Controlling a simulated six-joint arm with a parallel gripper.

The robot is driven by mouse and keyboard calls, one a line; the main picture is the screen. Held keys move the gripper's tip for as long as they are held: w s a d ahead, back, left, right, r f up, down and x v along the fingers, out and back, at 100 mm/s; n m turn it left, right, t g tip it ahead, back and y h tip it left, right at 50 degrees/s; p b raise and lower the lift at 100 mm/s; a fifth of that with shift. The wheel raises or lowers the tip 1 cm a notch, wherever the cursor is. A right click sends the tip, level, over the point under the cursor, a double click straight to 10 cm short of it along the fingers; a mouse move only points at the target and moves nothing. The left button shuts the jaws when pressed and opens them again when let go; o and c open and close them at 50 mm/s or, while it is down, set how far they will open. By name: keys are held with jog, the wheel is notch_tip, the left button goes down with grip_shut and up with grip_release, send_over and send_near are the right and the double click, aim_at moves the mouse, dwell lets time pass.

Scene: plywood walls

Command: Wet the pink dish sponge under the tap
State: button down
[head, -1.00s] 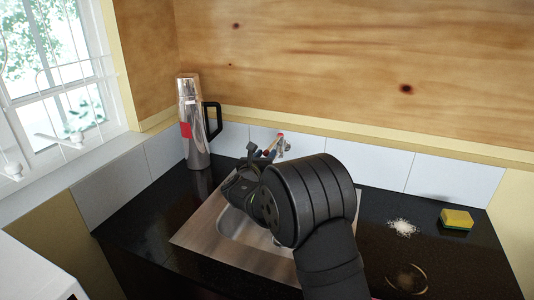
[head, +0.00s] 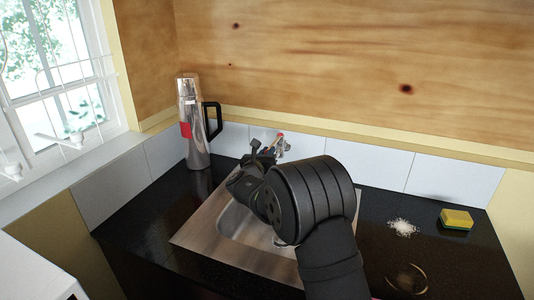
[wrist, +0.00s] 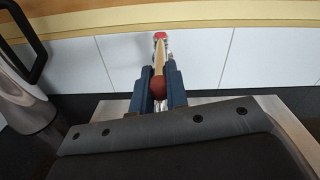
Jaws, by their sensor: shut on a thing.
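The tap (head: 284,145), chrome with a red top, stands at the back of the sink against the white tiles. It also shows in the wrist view (wrist: 160,38), straight ahead of the fingers. My gripper (wrist: 159,88) is over the back of the sink, close in front of the tap. Its blue-grey fingers are shut on a dark red rounded thing (wrist: 158,88), with a beige strip beyond it. I cannot tell whether this is the sponge or part of the tap. No clearly pink sponge shows. My arm hides part of the sink.
The steel sink (head: 205,236) is set in a black counter (head: 140,235). A steel flask (head: 197,140) with a black handle stands at the back left. A yellow and green sponge (head: 456,219) and a white shredded heap (head: 403,227) lie at the right.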

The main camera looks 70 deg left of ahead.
jog(key=shift+w+d+n+g+y, duration=0.6)
jog(key=shift+w+n+g+y, duration=0.15)
jog(key=shift+g, duration=0.3)
jog(key=shift+w+d+n+g+y, duration=0.6)
jog(key=shift+w+n+g, duration=0.2)
jog(key=shift+g, duration=0.25)
jog(key=c, duration=1.4)
grip_release()
jog(key=v, duration=1.7)
jog(key=shift+d, duration=0.15)
jog(key=shift+f, duration=0.15)
jog(key=x, duration=1.7)
jog(key=shift+a, duration=0.2)
